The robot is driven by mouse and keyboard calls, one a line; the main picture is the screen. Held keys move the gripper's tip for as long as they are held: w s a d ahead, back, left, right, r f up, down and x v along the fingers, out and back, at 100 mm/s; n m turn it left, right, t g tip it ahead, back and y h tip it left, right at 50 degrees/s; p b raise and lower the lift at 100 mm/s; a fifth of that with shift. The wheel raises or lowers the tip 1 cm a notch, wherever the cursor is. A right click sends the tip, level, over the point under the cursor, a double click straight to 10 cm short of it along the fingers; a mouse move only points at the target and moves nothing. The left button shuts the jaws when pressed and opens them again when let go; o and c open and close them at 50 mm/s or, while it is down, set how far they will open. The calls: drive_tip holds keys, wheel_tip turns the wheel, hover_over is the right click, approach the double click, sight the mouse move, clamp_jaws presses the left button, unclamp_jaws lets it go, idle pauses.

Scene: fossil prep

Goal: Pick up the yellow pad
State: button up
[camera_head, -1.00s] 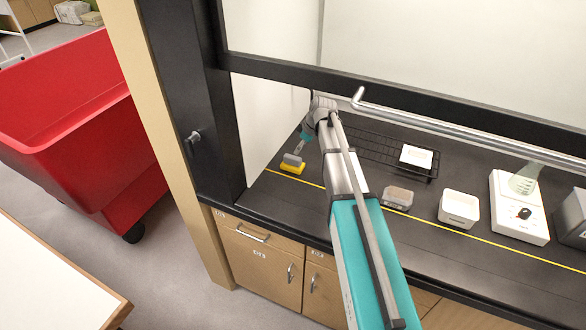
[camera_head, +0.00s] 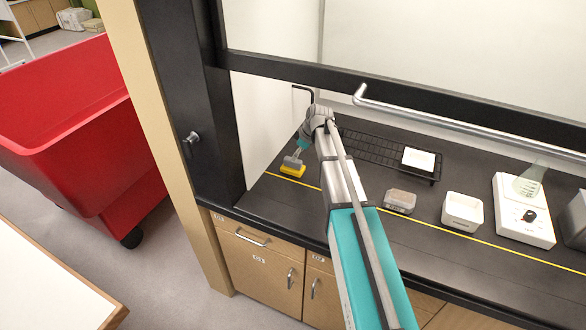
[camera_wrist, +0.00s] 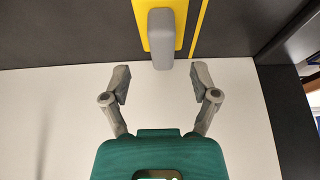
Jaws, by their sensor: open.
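The yellow pad (camera_head: 293,172) lies on the dark worktop near its left end, by the yellow line. A grey block-like grip stands on it; the wrist view shows the yellow pad (camera_wrist: 147,22) and the grey grip (camera_wrist: 161,40) at the top centre, with the pad cut off by the picture edge. My gripper (camera_wrist: 160,82) is open and empty, one finger on each side of the grip's line, with the fingertips apart from the grip in the picture. In the head view my gripper (camera_head: 298,152) is small and close above the pad; contact cannot be told there.
A black wire rack (camera_head: 375,147) holds a white tile behind my arm. A grey-brown block (camera_head: 400,200), a white tub (camera_head: 462,211) and a white device (camera_head: 521,212) with a flask stand to the right. The hood's black left post (camera_head: 190,100) is near the pad.

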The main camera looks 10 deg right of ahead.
sight(293, 165)
drive_tip(key=shift+b+x, duration=1.75)
drive_tip(key=shift+x, duration=0.45)
drive_tip(key=shift+a, duration=0.2)
clamp_jaws()
